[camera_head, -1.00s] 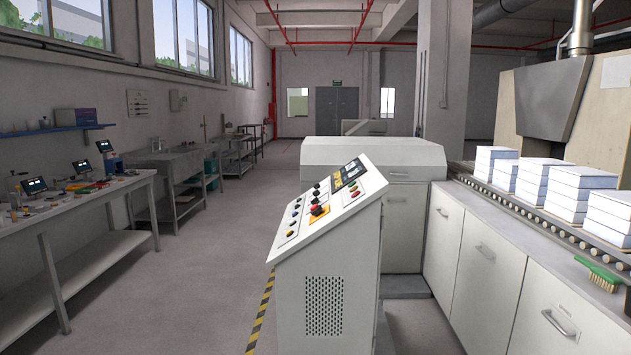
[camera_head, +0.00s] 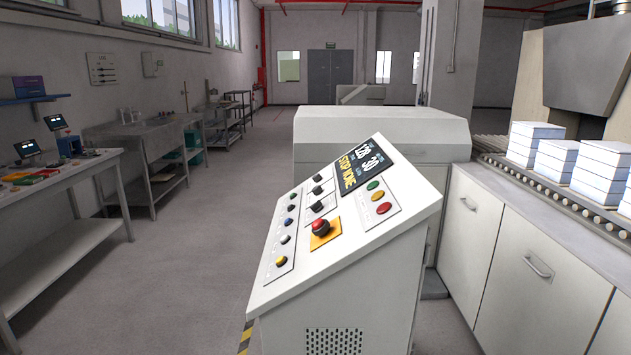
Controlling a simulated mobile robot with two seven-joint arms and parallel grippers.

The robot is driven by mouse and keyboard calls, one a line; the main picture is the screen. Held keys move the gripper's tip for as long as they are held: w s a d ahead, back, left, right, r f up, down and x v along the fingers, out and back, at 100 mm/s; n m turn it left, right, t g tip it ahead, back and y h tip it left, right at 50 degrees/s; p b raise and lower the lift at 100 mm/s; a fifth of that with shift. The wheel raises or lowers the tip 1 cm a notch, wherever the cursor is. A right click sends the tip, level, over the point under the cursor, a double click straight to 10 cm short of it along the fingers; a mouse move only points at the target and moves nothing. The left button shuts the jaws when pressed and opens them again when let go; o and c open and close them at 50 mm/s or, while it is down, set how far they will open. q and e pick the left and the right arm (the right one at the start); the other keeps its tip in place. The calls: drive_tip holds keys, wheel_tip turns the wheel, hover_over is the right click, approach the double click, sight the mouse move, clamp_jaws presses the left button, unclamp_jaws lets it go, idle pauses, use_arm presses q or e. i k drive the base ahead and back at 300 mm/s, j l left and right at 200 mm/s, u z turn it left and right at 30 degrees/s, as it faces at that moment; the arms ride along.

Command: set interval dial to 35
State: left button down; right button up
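A pale grey control console (camera_head: 380,240) stands close in front of me, its sloped panel facing left. At the panel's upper end a dark display (camera_head: 362,166) shows yellow text and white figures that seem to read 120 and 30. Several small black knobs (camera_head: 317,190) sit below the display; I cannot tell which one is the interval dial, nor read its labels. A red emergency button (camera_head: 321,227) on a yellow plate and several coloured buttons (camera_head: 376,196) are also on the panel. Neither of my grippers is in view.
A conveyor (camera_head: 545,182) with white stacked blocks (camera_head: 600,172) runs above cabinets (camera_head: 520,255) on the right. A workbench (camera_head: 60,220) with small devices stands at the left. The floor (camera_head: 190,270) between bench and console is clear.

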sight(317, 177)
drive_tip(key=i+u, duration=0.15)
drive_tip(key=u, duration=0.55)
drive_tip(key=i+j+u, duration=0.1)
drive_tip(key=u, duration=0.35)
drive_tip(key=i+j+u, duration=0.15)
drive_tip(key=u, duration=0.35)
drive_tip(key=i+u, duration=0.2)
drive_tip(key=u, duration=0.25)
drive_tip(key=i+z, duration=0.2)
drive_tip(key=i, duration=0.3)
drive_tip(key=i+j+z, duration=0.2)
drive_tip(key=i, duration=0.3)
drive_tip(key=i+j+z, duration=0.2)
drive_tip(key=i, duration=0.25)
drive_tip(key=i+l+z, duration=0.15)
drive_tip(key=i+z, duration=0.55)
drive_tip(key=i, duration=0.2)
drive_tip(key=i+z, duration=0.35)
drive_tip(key=i+l+u, duration=0.15)
drive_tip(key=i, duration=1.55)
drive_tip(key=i+z, duration=0.1)
drive_tip(key=z, duration=0.4)
drive_tip(key=i+j+z, duration=0.1)
drive_tip(key=z, duration=0.35)
drive_tip(key=j+z, duration=0.1)
drive_tip(key=z, duration=0.4)
